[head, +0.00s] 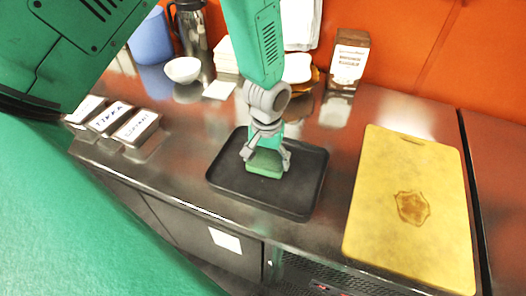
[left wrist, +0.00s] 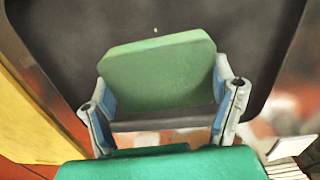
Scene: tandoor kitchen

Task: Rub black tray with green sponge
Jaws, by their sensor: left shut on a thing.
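A black tray (head: 232,184) lies flat on the dark counter in the middle of the head view. It also fills much of the left wrist view (left wrist: 75,30). My left gripper (head: 266,158) is over the middle of the tray, pointing down, and is shut on a green sponge (head: 265,168). In the left wrist view the sponge (left wrist: 158,72) sits between the two fingers. The sponge is at or just above the tray's surface; I cannot tell if it touches. My right gripper is not in view.
A yellow cutting board (head: 380,215) with a brown stain lies right of the tray. Labelled containers (head: 135,128) stand at the left. A white bowl (head: 183,70), a steel jug (head: 191,30) and a brown-white carton (head: 348,60) stand at the back. The counter's front edge is close to the tray.

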